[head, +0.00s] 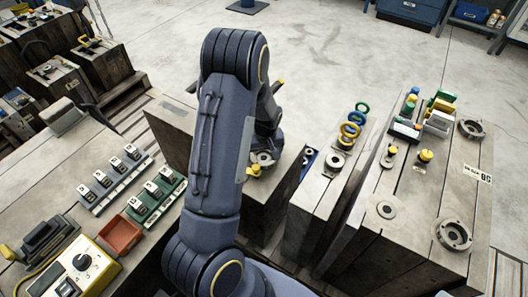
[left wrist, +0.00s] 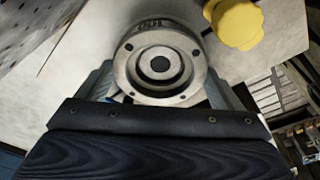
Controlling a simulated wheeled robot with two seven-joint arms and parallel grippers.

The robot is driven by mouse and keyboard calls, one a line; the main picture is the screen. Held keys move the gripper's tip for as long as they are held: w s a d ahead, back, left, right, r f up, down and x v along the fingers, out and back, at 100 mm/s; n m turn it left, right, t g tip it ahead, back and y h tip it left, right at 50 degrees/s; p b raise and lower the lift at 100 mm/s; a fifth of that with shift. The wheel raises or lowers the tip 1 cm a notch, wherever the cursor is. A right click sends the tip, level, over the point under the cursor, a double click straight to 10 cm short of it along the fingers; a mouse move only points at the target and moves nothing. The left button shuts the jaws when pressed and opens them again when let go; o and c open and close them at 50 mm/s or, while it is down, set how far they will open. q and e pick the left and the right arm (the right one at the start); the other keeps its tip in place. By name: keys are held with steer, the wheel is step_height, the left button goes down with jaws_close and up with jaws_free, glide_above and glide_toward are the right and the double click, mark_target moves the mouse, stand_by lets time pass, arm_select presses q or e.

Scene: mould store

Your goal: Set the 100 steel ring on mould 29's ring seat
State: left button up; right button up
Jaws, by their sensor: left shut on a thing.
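A round steel ring (left wrist: 136,68) with a dark centre hole, small holes around its face and a faint marking on its rim fills the middle of the left wrist view. My left gripper (left wrist: 160,88) is shut on it, one finger at each side. In the head view the ring (head: 263,158) shows partly beside my left arm, at the top of a grey mould block (head: 288,182). No number is readable on that block, and I cannot tell whether the ring touches it. A yellow knob (left wrist: 237,22) is close to the ring's upper right. My right gripper is not in view.
Right of my arm, a narrow block (head: 318,195) carries yellow and blue rings, and a wide labelled block (head: 410,240) carries steel rings and coloured parts. The left bench (head: 150,118) holds racks, a red tray (head: 120,236) and a yellow control box (head: 85,268).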

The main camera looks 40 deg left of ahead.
arm_select(q)
steer(key=shift+f, duration=0.2)
stand_by(0.5)
steer(key=o, duration=1.3)
steer(key=s+d+r+t+h+p, duration=0.1)
steer(key=s+d+r+p, duration=0.1)
steer(key=r, duration=0.7)
steer(key=s+d+r+h+p, duration=0.1)
steer(key=s+d+r+p, duration=0.15)
steer(key=r, duration=0.55)
steer(key=s+d+r+m+t+h+p, duration=0.1)
steer(key=s+d+r+m+p, duration=0.1)
steer(key=s+r, duration=0.4)
steer(key=s+d+r+m+t+h+p, duration=0.1)
steer(key=s+d+r+m+p, duration=0.2)
steer(key=s+d+r, duration=0.3)
steer(key=s+d+r+m+t+h+p, duration=0.1)
steer(key=s+d+r+m+p, duration=0.2)
steer(key=s+d+r, duration=0.2)
steer(key=shift+s+d+r+m, duration=0.15)
steer(key=shift+s+r, duration=0.1)
steer(key=shift+r, duration=0.65)
steer(key=shift+s+d+r+m, duration=0.1)
steer(key=shift+s+r+m, duration=0.1)
steer(key=shift+r, duration=0.65)
